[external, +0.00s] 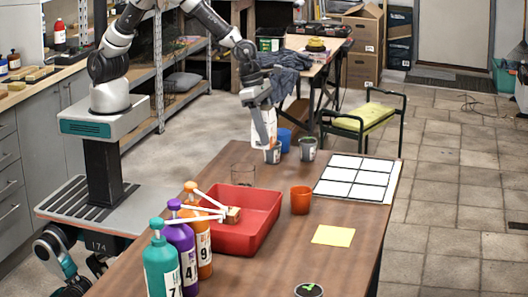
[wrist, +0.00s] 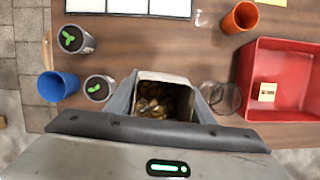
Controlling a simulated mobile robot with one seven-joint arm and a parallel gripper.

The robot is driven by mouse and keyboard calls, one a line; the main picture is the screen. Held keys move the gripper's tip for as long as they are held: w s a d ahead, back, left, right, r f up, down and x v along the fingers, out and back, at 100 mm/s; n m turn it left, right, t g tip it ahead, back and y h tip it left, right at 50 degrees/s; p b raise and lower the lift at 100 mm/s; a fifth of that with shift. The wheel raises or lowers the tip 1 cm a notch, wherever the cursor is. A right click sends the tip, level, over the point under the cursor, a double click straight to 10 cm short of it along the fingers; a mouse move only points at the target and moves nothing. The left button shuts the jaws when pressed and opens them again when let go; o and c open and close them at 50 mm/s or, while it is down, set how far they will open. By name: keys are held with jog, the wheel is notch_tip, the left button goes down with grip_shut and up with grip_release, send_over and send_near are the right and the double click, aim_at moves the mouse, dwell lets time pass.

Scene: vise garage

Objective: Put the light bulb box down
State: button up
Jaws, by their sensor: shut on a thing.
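The box (external: 270,118) is whitish and open-topped in the external view, partly hidden by my gripper. In the wrist view the same box (wrist: 138,94) shows its square opening, with golden-brown pieces inside. I see no label that names it as the light bulb box. My gripper (external: 262,128) is shut on this box, with one finger on each side; the jaws also show in the wrist view (wrist: 160,103). The box is at the far end of the wooden table (external: 300,258), between the cups and the clear glass. I cannot tell whether its base touches the table.
A grey cup (external: 272,154), a second grey cup (external: 308,150) and a blue cup (external: 285,138) are close by. A clear glass (external: 243,177), red tray (external: 262,228) with a small tan block, orange cup (external: 300,201), white grid sheet (external: 358,178) and several bottles (external: 182,247) share the table.

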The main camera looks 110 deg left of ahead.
jog(key=shift+n, duration=0.5)
jog(key=s+f+b, duration=0.1)
jog(key=s+f, duration=0.1)
jog(key=s+f+b, duration=0.1)
jog(key=s+f, duration=0.1)
jog(key=s, duration=0.1)
jog(key=s+f+b, duration=0.2)
jog(key=s, duration=0.1)
jog(key=shift+f, duration=0.2)
jog(key=shift+w+f+b, duration=0.1)
jog(key=shift+f+b, duration=0.9)
jog(key=shift+f, duration=1.1)
jog(key=shift+f, duration=0.1)
jog(key=o, duration=1.1)
jog(key=shift+c, duration=0.2)
